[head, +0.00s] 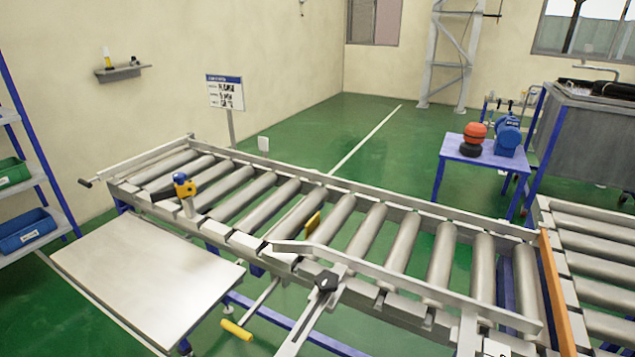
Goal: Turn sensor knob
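A small yellow sensor-like unit (184,187) with a blue top stands on a short pale post at the near side of the roller conveyor, left of the middle. A dark part (163,194) sticks out to its left; I cannot tell whether this is its knob. A larger black knob (326,281) sits on a metal slide bar at the conveyor's near edge, beside the angled guide rail. Its turned position cannot be read. My gripper is not in view, and nothing is seen touching either part.
The roller conveyor (440,255) crosses the view. A bare pale tabletop (145,272) lies at its near left. A rod with a yellow handle (237,329) juts out in front. A blue table (468,155) with a blue machine (509,137) stands behind. Green floor beyond the conveyor is mostly clear.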

